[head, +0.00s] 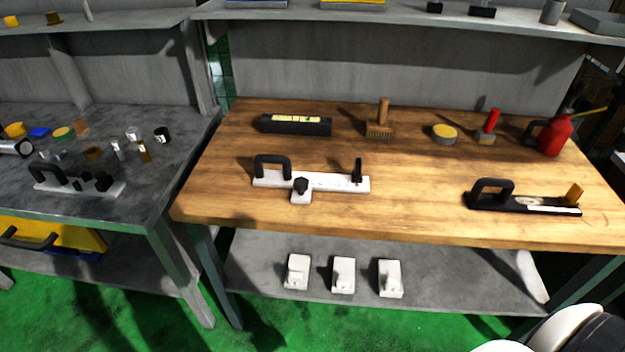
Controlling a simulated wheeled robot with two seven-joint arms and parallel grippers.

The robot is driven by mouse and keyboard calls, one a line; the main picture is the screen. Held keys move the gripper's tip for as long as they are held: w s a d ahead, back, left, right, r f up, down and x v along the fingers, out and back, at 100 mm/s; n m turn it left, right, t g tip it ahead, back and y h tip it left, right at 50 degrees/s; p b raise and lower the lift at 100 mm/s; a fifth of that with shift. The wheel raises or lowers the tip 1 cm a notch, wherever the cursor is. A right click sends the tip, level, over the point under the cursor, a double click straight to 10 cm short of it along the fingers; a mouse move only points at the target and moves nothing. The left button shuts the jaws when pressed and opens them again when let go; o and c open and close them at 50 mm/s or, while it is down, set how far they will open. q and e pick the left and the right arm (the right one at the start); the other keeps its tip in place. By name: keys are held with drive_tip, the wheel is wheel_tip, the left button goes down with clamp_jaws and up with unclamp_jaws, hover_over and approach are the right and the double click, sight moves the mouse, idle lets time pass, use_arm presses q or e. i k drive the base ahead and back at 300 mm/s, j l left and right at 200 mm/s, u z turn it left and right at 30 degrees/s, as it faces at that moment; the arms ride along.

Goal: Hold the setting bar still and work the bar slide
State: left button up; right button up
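A white bar (330,182) lies on the wooden bench, left of its middle. It has a black arched handle (272,165) at its left end and an upright black piece (358,171) near its right end. A white block with a black knob (301,186) sits at its front edge. A black bar (505,204) with an arched handle, a pale strip and an upright yellow-brown tab (574,194) lies at the bench's front right. I cannot tell for certain which is the setting bar or which part is its slide. Neither gripper is in view.
A level (296,125), a brush (380,125), a round tin (444,134) and a red oil can (556,136) stand along the back. Three white blocks sit on the lower shelf (450,275). A grey bench (180,178) stands left. The wooden bench's centre is clear.

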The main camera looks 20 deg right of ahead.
sight(357, 174)
drive_tip(key=i+z, duration=0.5)
drive_tip(key=z, duration=0.2)
drive_tip(key=i+j+z, duration=0.15)
drive_tip(key=z, duration=0.2)
drive_tip(key=i, duration=0.05)
